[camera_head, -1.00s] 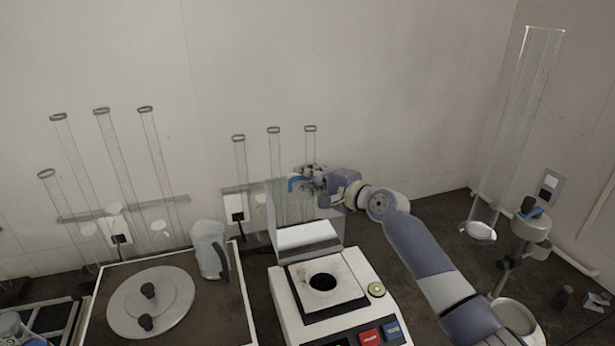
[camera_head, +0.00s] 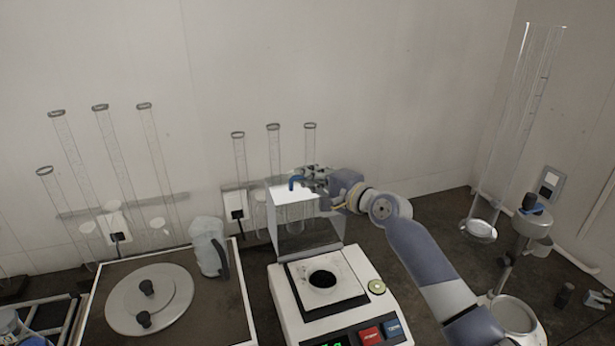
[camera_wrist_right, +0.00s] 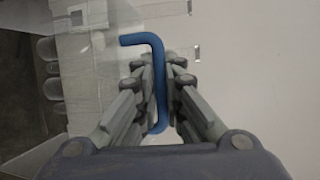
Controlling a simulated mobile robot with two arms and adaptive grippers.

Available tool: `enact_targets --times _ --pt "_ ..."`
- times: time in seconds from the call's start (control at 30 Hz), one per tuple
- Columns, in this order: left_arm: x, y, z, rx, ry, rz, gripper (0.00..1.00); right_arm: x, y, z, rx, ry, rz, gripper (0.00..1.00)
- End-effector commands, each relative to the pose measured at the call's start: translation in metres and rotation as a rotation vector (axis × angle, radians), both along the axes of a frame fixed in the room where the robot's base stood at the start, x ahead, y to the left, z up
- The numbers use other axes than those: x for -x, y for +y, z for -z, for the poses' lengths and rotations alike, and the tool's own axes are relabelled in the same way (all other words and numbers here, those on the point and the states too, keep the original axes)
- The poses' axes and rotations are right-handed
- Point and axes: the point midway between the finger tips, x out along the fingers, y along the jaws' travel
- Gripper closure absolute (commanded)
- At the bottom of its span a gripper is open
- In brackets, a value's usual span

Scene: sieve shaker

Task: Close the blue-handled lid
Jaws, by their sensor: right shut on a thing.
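The clear lid (camera_head: 290,232) stands raised at the back of the white machine (camera_head: 335,310), over its dark round opening (camera_head: 322,280). Its bent blue handle (camera_head: 296,183) is at the lid's upper edge. My right gripper (camera_head: 312,180) is at that handle, with its arm reaching in from the lower right. In the right wrist view the blue handle (camera_wrist_right: 158,85) runs between the two fingers of the gripper (camera_wrist_right: 163,95), which are shut on it. My left gripper is not in view.
A round metal lid with black knobs (camera_head: 150,298) lies on a brown-topped unit at left, beside a clear jug (camera_head: 209,248). Glass tubes (camera_head: 275,160) stand behind the machine by the wall. A tall clear cylinder (camera_head: 515,130) and a metal device (camera_head: 531,222) stand at right.

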Motion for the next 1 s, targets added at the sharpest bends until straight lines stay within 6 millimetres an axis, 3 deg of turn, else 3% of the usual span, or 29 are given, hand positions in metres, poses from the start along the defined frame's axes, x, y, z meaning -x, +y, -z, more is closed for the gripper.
enact_targets --times 0.27,0.63,0.8,1.0 --pt "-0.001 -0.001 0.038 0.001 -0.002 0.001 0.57 0.032 -0.013 0.01 -0.055 -0.128 -0.001 1.0" --pt "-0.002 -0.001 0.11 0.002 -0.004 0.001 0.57 0.078 -0.033 0.02 -0.135 -0.328 0.0 1.0" --pt "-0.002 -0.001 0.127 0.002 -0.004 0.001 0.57 0.095 -0.04 0.022 -0.166 -0.399 0.001 1.0" --pt "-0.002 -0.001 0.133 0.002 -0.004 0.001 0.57 0.109 -0.045 0.024 -0.167 -0.405 0.0 1.0"
